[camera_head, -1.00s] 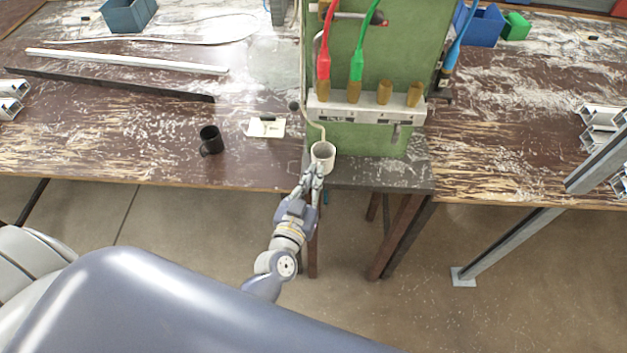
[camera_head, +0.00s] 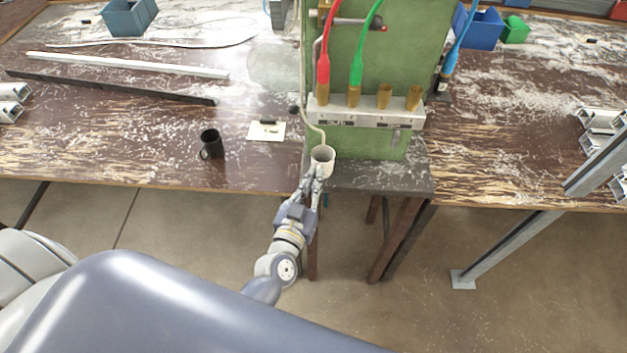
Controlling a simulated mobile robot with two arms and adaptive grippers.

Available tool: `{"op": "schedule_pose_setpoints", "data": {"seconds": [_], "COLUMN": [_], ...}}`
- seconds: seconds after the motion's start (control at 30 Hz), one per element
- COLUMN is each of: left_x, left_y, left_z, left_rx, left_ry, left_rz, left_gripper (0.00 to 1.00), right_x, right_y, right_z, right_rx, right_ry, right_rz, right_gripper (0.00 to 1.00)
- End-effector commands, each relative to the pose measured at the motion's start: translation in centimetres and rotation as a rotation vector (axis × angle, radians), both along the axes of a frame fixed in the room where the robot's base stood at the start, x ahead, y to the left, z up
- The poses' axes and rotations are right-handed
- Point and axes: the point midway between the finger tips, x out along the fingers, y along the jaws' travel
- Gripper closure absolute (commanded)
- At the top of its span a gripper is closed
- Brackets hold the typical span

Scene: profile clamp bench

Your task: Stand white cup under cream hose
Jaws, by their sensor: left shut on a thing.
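The white cup (camera_head: 322,161) is upright at the front left of the dark base plate below the green machine. My left gripper (camera_head: 314,178) reaches it from the front and is shut on the cup's near side. The cream hose (camera_head: 304,85) runs down the left edge of the green machine and bends right at its lower end. Its lower end (camera_head: 322,137) is just above and behind the cup's rim in the picture. I cannot tell whether the cup's bottom touches the plate. My right gripper is not in view.
A black mug (camera_head: 211,144) and a white card (camera_head: 266,131) with a dark item lie to the left on the bench. The green machine (camera_head: 350,50) carries a grey manifold (camera_head: 365,113) with red and green hoses. The dark base plate (camera_head: 390,178) is clear right of the cup.

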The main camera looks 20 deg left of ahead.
Motion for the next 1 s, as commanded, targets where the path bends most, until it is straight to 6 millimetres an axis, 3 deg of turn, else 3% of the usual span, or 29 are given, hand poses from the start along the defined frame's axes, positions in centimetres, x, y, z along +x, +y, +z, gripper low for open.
{"op": "schedule_pose_setpoints", "data": {"seconds": [0.63, 0.77, 1.0], "left_x": [0.01, 0.02, 0.01], "left_y": [0.0, 0.0, 0.0], "left_z": [-0.59, -0.55, -0.56], "left_rx": [0.0, 0.0, 0.0], "left_ry": [0.0, 0.0, 0.0], "left_rz": [0.0, 0.0, 0.0], "left_gripper": [1.0, 0.7, 0.7], "right_x": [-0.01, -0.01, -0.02], "right_y": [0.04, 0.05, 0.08], "right_z": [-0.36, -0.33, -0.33], "right_rx": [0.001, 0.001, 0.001], "right_ry": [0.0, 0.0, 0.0], "right_rz": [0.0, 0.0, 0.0], "right_gripper": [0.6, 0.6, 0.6]}}
